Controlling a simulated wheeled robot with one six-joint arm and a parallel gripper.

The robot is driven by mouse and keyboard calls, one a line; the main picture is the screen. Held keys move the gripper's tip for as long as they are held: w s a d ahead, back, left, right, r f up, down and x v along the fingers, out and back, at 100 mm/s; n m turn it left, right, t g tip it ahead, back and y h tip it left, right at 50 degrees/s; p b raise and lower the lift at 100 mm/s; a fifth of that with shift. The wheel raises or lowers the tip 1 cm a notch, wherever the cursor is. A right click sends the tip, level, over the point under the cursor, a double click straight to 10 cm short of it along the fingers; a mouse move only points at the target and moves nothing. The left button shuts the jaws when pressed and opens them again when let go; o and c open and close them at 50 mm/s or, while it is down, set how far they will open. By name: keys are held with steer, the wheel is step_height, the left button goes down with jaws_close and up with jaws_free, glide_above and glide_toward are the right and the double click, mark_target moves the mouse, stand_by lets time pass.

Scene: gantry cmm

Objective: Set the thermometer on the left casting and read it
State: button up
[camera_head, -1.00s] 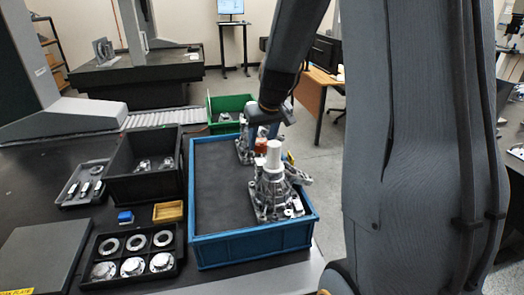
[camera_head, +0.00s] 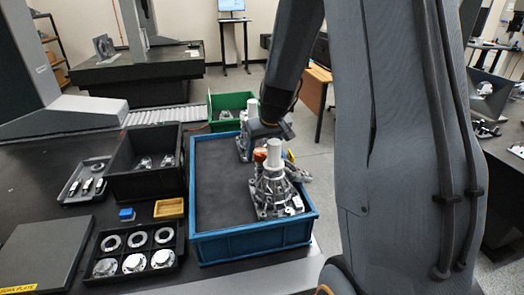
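Two grey metal castings with white cylinders on top stand in a blue crate (camera_head: 255,243). The near casting (camera_head: 271,195) is at the crate's front right. The far casting (camera_head: 243,146), further left in the picture, is partly covered by my arm. The dark end of my arm, with my gripper (camera_head: 268,130), is above the crate between the two white cylinders; its fingers cannot be made out. A small orange-red piece (camera_head: 260,155) shows just below it, beside the near casting's cylinder. I cannot tell whether it is held. No thermometer can be made out for sure.
A black bin (camera_head: 118,184) with parts, a tray of rings (camera_head: 107,277), a blue block (camera_head: 126,214) and a yellow tray (camera_head: 169,208) are left of the crate. A green crate (camera_head: 230,101) is behind. The crate's left half is bare.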

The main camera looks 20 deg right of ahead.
steer(key=shift+r, duration=0.1)
steer(key=shift+r, duration=0.2)
steer(key=b+v, duration=0.2)
steer(key=v, duration=0.9)
steer(key=shift+s+r+b, duration=0.15)
steer(key=shift+r+b, duration=0.2)
steer(key=shift+b, duration=0.05)
